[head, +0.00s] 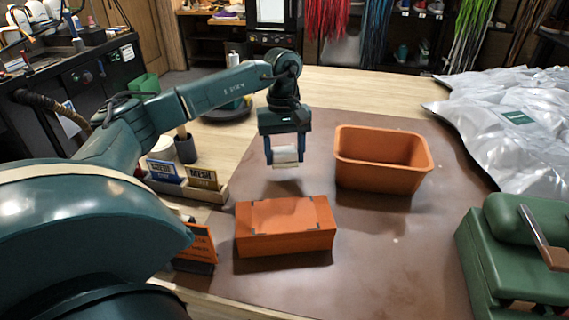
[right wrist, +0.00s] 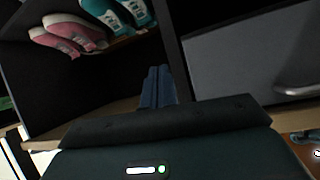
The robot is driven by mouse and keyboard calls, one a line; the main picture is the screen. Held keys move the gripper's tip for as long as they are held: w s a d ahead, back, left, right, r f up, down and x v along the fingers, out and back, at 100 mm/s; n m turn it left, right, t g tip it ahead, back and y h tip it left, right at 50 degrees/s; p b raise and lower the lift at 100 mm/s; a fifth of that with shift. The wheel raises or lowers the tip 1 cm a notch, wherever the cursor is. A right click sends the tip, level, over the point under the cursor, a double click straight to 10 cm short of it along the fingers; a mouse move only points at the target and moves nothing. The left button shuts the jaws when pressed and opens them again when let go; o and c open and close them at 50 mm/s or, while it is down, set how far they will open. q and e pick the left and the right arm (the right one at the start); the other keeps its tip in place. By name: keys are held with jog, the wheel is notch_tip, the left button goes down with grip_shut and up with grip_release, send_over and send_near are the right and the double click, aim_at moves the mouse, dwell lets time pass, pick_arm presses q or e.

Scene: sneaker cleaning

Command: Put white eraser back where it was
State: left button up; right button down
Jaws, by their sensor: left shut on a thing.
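The white eraser (head: 286,156) is in the head view, held between the fingers of my left gripper (head: 285,162). My left gripper points down and is shut on the eraser, above the brown mat (head: 385,245), behind the orange box and left of the orange bin. A small light tray (head: 211,193) holding upright cards stands left of the gripper at the mat's left edge. My right gripper (right wrist: 157,88) shows only in the right wrist view, its blue fingers together with nothing visible between them, in front of a dark shelf with shoes.
An orange box (head: 285,228) lies at the middle front of the mat. An orange bin (head: 382,160) stands right of my left gripper. A dark cup (head: 185,149) is near the tray. Silver bags (head: 510,120) and a green machine (head: 515,245) are at the right.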

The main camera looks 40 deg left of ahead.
aim_at(285, 165)
pick_arm(q)
jog(key=shift+f, duration=1.65)
jog(key=shift+f, duration=0.2)
jog(key=o, duration=0.9)
jog(key=r, duration=0.8)
jog(key=w+a+r, duration=0.1)
jog(key=r, duration=0.3)
jog(key=shift+r, duration=0.2)
